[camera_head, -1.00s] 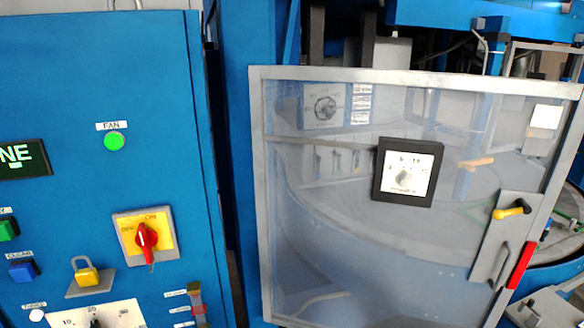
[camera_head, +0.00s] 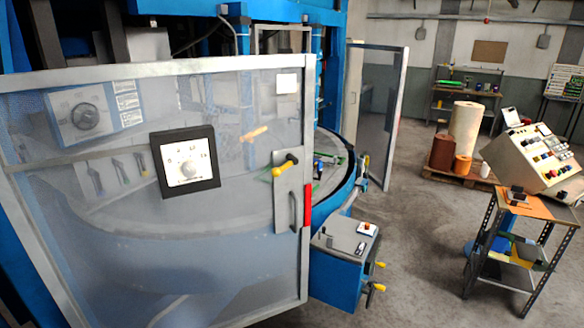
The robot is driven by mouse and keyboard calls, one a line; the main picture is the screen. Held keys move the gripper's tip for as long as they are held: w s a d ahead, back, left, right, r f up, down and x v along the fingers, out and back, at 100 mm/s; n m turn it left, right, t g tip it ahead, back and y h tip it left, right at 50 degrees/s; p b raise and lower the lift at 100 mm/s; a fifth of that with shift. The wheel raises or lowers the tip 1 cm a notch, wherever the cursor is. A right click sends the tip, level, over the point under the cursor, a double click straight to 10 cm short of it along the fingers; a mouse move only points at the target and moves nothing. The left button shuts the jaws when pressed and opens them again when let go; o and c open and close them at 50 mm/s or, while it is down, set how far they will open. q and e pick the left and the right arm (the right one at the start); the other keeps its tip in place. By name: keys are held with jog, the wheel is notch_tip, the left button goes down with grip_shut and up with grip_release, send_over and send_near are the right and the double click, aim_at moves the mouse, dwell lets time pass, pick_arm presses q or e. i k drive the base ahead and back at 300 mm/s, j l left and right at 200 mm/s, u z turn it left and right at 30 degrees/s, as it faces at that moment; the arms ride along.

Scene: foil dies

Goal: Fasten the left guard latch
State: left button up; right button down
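The near guard door (camera_head: 120,250) is a clear panel in a grey metal frame at the left of the head view. Near its right edge a grey latch plate (camera_head: 293,195) carries a latch lever with a yellow grip (camera_head: 283,168) and a black end. A grey pull handle (camera_head: 293,208) sits below the lever, and a red strip (camera_head: 308,206) is on the frame edge beside it. Whether the latch is engaged cannot be told. Neither of my grippers is in view.
Behind the panel is a round blue-rimmed machine table (camera_head: 335,200). A blue box (camera_head: 340,265) with yellow knobs stands right of the door. A second guard door (camera_head: 385,115) stands open behind. A control console (camera_head: 530,160) and a metal cart (camera_head: 525,215) stand right. The grey floor (camera_head: 415,240) between is clear.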

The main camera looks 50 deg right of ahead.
aim_at(276, 173)
jog(key=z, duration=1.6)
